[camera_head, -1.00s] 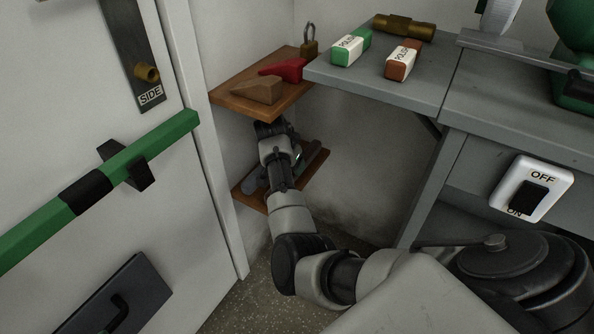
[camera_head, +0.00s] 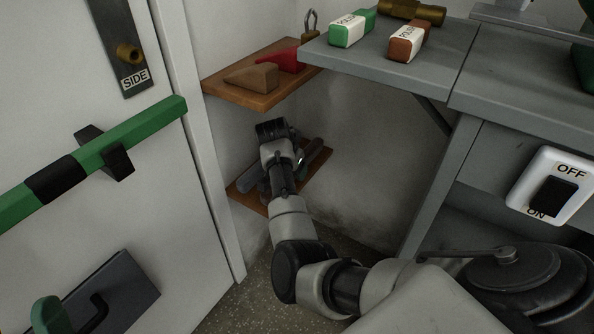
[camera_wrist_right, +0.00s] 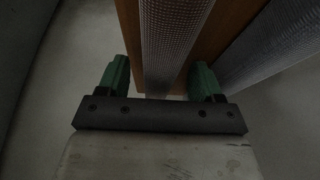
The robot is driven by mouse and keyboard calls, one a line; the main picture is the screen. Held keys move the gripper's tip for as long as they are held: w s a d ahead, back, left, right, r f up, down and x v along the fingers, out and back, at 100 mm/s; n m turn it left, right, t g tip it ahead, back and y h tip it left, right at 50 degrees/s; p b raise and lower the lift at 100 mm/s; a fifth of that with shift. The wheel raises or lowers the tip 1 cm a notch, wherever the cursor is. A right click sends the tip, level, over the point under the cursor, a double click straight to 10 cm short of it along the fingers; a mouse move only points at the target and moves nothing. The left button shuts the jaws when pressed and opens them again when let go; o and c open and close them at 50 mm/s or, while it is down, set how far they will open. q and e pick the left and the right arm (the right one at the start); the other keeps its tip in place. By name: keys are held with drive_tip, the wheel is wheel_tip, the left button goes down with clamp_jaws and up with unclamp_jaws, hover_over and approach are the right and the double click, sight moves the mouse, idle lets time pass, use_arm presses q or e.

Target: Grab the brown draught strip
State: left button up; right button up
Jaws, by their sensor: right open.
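My right gripper (camera_wrist_right: 160,82) is open in the right wrist view, its green fingers apart. A grey-brown, mesh-textured strip (camera_wrist_right: 170,40) runs between the fingers, over the wooden lower shelf. A second, greyer textured strip (camera_wrist_right: 275,45) lies to its right, outside the fingers. The dim light makes it hard to tell which strip is brown. In the head view my right arm covers the middle of the lower shelf (camera_head: 248,203). A dark brown length (camera_head: 313,151) shows right of the arm and a grey one (camera_head: 248,180) left of it. The fingertips are hidden there.
An upper wooden shelf (camera_head: 225,92) with a brown wedge (camera_head: 252,77) and a red wedge (camera_head: 288,61) overhangs behind the gripper. The door with its green bar (camera_head: 140,130) stands left. A grey bench (camera_head: 395,75) is at right. A green rounded thing (camera_head: 47,315) shows bottom left.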

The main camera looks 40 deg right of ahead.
drive_tip(key=shift+f, duration=0.15)
drive_tip(key=shift+d, duration=0.1)
drive_tip(key=c, duration=1.1)
